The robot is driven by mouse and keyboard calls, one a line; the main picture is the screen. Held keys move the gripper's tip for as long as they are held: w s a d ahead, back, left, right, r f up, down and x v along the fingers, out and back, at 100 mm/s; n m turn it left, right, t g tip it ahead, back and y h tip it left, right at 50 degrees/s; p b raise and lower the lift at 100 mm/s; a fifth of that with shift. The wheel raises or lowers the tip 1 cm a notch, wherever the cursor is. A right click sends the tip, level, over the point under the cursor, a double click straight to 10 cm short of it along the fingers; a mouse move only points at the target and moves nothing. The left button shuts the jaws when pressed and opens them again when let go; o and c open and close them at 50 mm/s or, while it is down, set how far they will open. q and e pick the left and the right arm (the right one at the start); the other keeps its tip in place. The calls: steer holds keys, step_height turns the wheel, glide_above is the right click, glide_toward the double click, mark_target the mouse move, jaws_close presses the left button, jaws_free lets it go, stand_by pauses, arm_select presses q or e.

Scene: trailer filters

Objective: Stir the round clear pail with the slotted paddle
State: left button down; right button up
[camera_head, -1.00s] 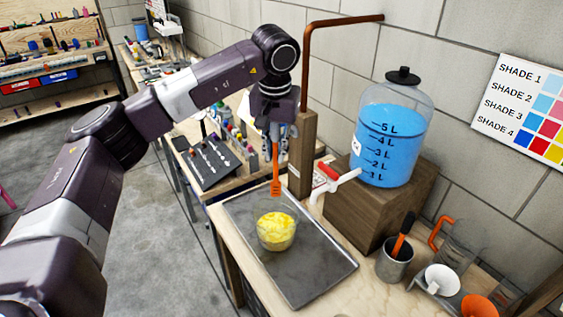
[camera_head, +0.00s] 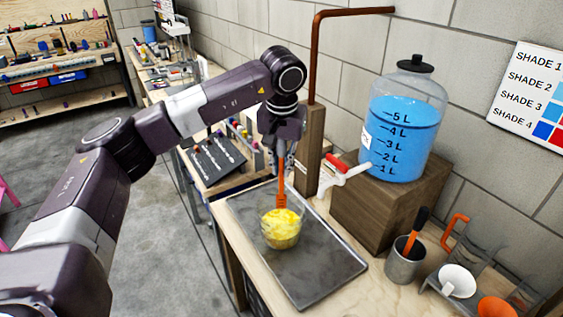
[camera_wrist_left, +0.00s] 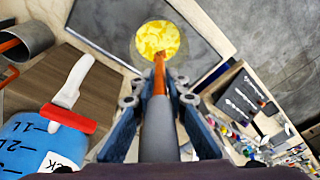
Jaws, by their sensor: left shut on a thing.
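The round clear pail (camera_head: 281,230) holds yellow contents and stands on a dark metal tray (camera_head: 318,268). It also shows in the left wrist view (camera_wrist_left: 158,42). My left gripper (camera_head: 284,150) is above the pail, shut on the slotted paddle (camera_head: 281,186). The paddle points down, orange with a grey handle, and its shaft also shows in the left wrist view (camera_wrist_left: 159,78). Its lower end reaches the pail's opening and overlaps the yellow contents. How deep it sits is hard to tell. My right gripper is not in view.
A blue-filled jar (camera_head: 403,135) with a red-handled tap (camera_head: 340,172) stands on a wooden block (camera_head: 385,208) right of the tray. A bent copper pipe (camera_head: 314,60) rises behind the gripper. A metal cup (camera_head: 404,262) and funnels (camera_head: 458,280) stand at the right.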

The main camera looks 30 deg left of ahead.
arm_select(q)
steer(key=b, duration=0.4)
glide_above(281, 197)
steer(key=s+d, duration=0.1)
steer(key=s, duration=0.1)
step_height(281, 197, down, 6)
steer(key=shift+d+f, duration=0.1)
steer(key=shift+f, duration=0.15)
steer(key=shift+f+b, duration=1.05)
steer(key=shift+f, duration=1.15)
